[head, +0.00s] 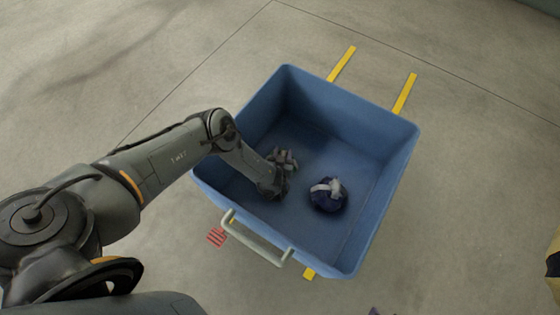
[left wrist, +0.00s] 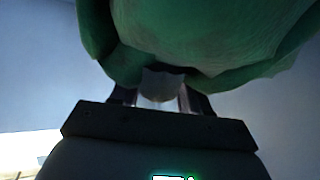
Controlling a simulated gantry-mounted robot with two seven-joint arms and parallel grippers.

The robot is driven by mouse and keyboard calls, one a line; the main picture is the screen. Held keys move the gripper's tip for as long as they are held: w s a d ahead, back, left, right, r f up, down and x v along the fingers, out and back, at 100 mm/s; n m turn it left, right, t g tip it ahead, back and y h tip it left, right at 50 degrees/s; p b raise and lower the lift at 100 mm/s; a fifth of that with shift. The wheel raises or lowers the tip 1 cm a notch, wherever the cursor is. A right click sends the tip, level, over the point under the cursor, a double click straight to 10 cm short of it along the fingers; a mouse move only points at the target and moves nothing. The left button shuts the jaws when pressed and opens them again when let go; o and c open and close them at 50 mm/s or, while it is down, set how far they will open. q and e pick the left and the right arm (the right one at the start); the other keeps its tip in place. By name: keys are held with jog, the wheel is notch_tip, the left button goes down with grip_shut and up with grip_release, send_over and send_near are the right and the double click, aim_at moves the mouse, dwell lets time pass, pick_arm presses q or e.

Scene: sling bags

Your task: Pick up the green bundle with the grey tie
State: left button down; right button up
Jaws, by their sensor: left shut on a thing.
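The green bundle (left wrist: 210,35) fills the top of the left wrist view, right in front of my left gripper (left wrist: 158,95). The gripper is shut on it, with a pale grey part, seemingly the tie (left wrist: 160,84), between the fingers. In the head view my left gripper (head: 277,178) reaches down inside the blue bin, left of its middle. The bundle's green cloth cannot be made out there. My right gripper is not in view.
The blue bin (head: 385,150) has high walls around the gripper and a metal handle (head: 258,240) on its near side. A dark blue bundle with a pale tie (head: 328,196) lies to the gripper's right. Yellow floor strips (head: 405,93) show beyond the bin.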

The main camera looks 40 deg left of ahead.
pick_arm(q)
jog(key=shift+s+d+f, duration=0.15)
jog(key=shift+s+f, duration=0.1)
jog(key=shift+s, duration=0.05)
